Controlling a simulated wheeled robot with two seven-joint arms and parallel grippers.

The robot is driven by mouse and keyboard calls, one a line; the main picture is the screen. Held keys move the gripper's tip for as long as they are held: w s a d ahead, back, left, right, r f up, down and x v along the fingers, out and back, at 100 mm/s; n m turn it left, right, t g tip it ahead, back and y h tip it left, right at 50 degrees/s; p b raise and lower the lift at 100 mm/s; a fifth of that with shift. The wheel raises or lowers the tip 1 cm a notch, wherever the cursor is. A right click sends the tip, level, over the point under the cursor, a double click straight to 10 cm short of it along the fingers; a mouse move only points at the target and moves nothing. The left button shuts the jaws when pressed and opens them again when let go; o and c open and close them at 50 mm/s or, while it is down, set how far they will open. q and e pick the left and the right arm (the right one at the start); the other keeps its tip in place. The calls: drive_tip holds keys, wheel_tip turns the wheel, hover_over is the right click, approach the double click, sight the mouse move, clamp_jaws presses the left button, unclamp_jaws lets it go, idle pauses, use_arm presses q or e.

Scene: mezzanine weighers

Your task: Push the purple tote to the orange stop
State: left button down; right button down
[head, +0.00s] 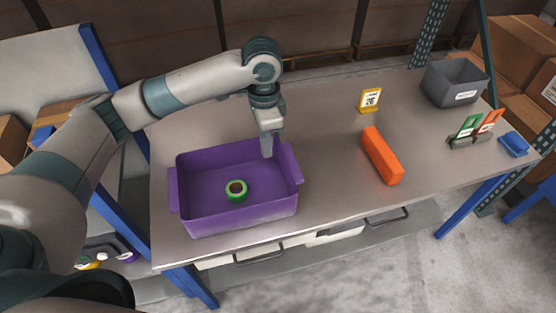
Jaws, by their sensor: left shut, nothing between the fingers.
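The purple tote (240,215) stands on the left part of the grey bench. A green ring-shaped roll (236,190) lies inside it. The orange stop (382,155) is a long block on the bench to the right, with a clear gap between it and the tote. My left gripper (267,155) is shut and points down over the tote's inside, near its right back corner. I cannot tell whether the fingertips touch the tote. My right gripper is not in view.
The bench top (325,155) is bare between tote and stop. A yellow number sign (371,100) stands behind the stop. At the right are a grey bin (455,84), green and orange cards in a holder, and a blue item (514,144). The bench's front edge is close to the tote.

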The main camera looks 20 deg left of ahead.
use_arm(q)
wheel_tip(320, 180, down, 10)
drive_tip(key=shift+r+p, duration=0.1)
drive_tip(key=shift+p, duration=1)
drive_tip(key=w+d, duration=0.1)
drive_tip(key=d+p, duration=0.1)
drive_tip(key=shift+w+d, duration=0.3)
drive_tip(key=shift+w, duration=0.1)
drive_tip(key=shift+w+d, duration=0.2)
drive_tip(key=shift+d, duration=0.15)
